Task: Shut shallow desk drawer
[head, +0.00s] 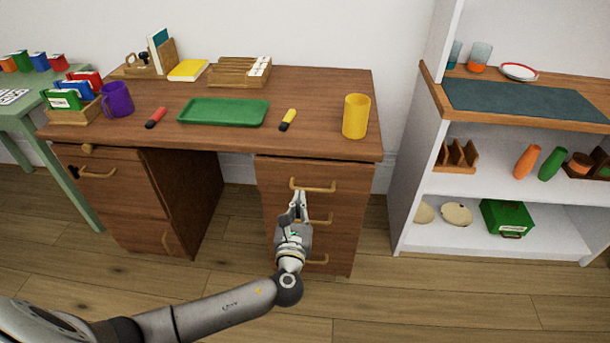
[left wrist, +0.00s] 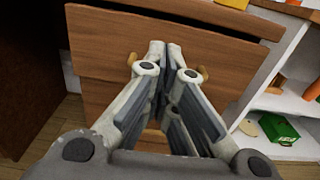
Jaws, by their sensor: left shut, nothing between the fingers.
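The brown wooden desk (head: 240,140) has a right drawer stack. In the left wrist view, the fingertips (left wrist: 165,46) cover the middle of the handle, whose ends (left wrist: 203,73) show on both sides. I cannot tell whether they touch the drawer front (left wrist: 105,60). My right gripper is not in view.
Lower drawers with brass handles (head: 320,260) sit below. A left drawer (head: 115,170) is across the knee space. A yellow cup (head: 356,117), green tray (head: 224,112) and purple mug (head: 117,100) stand on the desk. A white shelf (head: 480,200) stands at right. Floor in front is free.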

